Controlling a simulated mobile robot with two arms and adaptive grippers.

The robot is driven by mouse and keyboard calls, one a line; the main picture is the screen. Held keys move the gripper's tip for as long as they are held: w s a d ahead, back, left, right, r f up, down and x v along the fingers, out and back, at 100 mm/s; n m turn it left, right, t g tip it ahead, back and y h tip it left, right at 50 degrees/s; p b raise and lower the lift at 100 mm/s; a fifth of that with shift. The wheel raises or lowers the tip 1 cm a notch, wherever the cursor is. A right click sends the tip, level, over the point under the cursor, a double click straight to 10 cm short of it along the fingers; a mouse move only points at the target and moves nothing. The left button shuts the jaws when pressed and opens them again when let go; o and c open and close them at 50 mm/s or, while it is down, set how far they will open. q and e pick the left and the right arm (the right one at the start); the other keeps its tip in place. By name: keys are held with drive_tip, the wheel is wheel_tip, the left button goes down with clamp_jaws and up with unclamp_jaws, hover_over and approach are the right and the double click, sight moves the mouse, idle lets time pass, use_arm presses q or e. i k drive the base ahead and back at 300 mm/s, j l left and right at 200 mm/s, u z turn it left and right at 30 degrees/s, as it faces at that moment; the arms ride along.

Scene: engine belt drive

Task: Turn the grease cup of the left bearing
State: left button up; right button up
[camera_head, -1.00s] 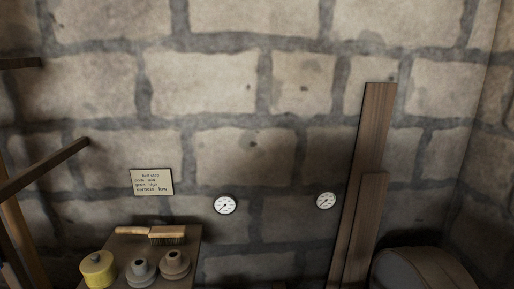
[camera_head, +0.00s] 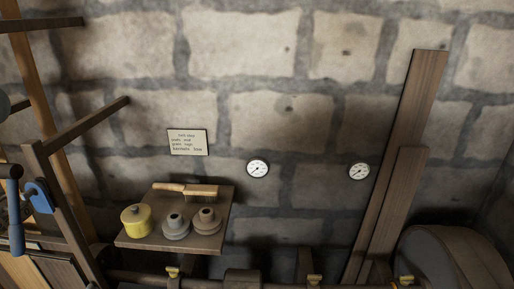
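Along the bottom edge runs a dark horizontal shaft or beam (camera_head: 205,278) with small yellow cups on it. The leftmost yellow cup (camera_head: 172,271) looks like the grease cup of the left bearing; its mount is mostly cut off by the frame edge. Another yellow cup (camera_head: 314,279) sits further right, and a third yellow cup (camera_head: 406,280) is near the big wheel. Neither of my grippers can be made out in the head view.
A wooden shelf (camera_head: 130,241) holds a yellow tin (camera_head: 137,220), a brush (camera_head: 190,190) and two grey stepped parts. Wooden posts and blue-handled hardware (camera_head: 16,238) stand left. Leaning boards (camera_head: 400,160) and a large drum or wheel (camera_head: 455,260) are right. Two gauges and a sign hang on the wall.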

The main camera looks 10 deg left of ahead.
sight(173, 271)
drive_tip(key=u, duration=1.05)
